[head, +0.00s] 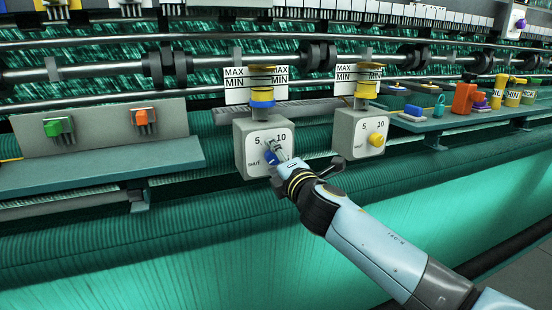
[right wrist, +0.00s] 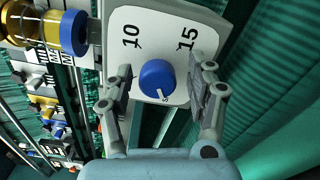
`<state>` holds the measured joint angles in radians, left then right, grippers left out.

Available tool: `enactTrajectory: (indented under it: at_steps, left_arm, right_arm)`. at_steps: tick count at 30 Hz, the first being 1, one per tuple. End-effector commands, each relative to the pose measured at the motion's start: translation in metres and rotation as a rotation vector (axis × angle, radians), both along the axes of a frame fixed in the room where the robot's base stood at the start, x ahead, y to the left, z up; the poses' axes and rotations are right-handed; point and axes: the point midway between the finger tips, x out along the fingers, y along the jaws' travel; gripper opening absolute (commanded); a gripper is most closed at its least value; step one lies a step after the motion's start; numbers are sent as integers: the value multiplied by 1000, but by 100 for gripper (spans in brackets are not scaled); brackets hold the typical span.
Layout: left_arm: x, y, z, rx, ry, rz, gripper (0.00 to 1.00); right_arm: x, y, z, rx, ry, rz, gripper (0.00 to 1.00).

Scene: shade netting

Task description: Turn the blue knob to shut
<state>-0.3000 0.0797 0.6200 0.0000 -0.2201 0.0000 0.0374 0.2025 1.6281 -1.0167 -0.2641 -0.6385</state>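The blue knob (head: 271,157) sits on the front of a white-grey dial box (head: 243,165) in the head view. It also shows in the right wrist view (right wrist: 157,75), with a short white line near its lower edge. The line points toward a small, partly hidden label. The dial face shows 5 and 10 in the head view, 10 and 15 in the wrist view. My right gripper (right wrist: 162,97) is open, one finger on each side of the knob. Gaps show between knob and fingers. My left gripper is not in view.
A like box (head: 361,133) with a yellow knob (head: 376,140) stands to the right. A jar with a blue band (head: 262,98) is above the blue-knob box. A shelf at left carries green (head: 52,128) and orange (head: 141,117) switches. Green netting (head: 180,240) fills the front below.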

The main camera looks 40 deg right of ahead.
Motion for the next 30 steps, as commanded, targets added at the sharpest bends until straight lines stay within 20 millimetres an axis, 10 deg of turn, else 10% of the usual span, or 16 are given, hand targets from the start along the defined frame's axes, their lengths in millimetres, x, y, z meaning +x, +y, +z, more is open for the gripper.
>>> enactTrajectory:
  at_steps: [11, 30]
  left_arm:
    - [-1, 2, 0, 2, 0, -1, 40]
    - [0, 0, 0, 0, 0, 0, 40]
  right_arm:
    - [-10, 3, 1, 0, -2, 2, 58]
    - [-115, 28, 1, 1, -1, 0, 58]
